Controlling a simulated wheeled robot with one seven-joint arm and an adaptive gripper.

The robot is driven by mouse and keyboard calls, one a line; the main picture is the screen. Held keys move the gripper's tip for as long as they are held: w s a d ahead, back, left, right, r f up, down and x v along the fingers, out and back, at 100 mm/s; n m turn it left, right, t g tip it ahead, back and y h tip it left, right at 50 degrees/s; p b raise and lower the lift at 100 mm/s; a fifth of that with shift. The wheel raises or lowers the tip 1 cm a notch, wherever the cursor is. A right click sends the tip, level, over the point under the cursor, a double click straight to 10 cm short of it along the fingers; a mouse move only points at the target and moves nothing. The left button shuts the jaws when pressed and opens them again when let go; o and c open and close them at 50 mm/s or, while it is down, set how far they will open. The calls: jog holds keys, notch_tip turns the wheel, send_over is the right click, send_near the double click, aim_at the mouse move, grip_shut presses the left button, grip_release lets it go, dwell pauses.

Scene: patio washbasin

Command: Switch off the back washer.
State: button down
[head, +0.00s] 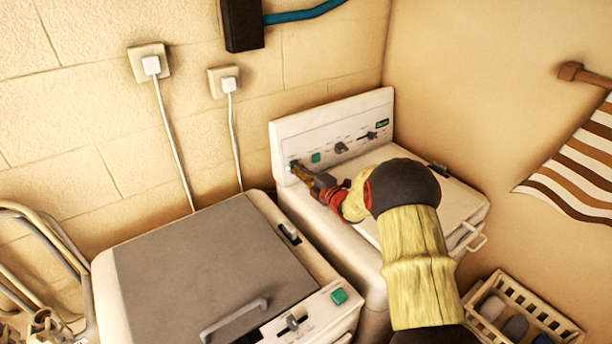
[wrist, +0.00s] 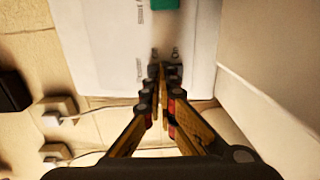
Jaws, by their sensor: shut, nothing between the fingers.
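The back washer (head: 300,207) is white and stands in the corner, with a raised control panel (head: 285,133) along its rear. The panel carries a green square (head: 316,158), a dark knob (head: 341,148), a slider (head: 371,136) and a small green display (head: 382,124). My gripper (head: 297,169) is shut and empty, its fingertips at the panel's lower left end. A small pale green spot shows beside the tips. In the wrist view my gripper (wrist: 165,68) points at the white panel (wrist: 105,35), near small dark parts; I cannot tell whether it touches. The tips hide what lies behind them.
A second washer with a grey lid (head: 205,270) stands in front at left, with a green square (head: 339,296) on its edge. Two plugged sockets (head: 150,62) are on the wall. A slatted crate (head: 551,324) is at lower right, a striped towel (head: 575,165) at right.

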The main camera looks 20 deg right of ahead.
jog(key=shift+w+r, duration=0.1)
jog(key=shift+w, duration=0.05)
jog(key=shift+w+a+r+g+p, duration=0.1)
jog(key=shift+w+r+g+p, duration=0.15)
jog(key=shift+w+g+p, duration=0.2)
jog(key=shift+s+b, duration=0.1)
jog(key=shift+b, duration=0.2)
jog(key=shift+f, duration=0.1)
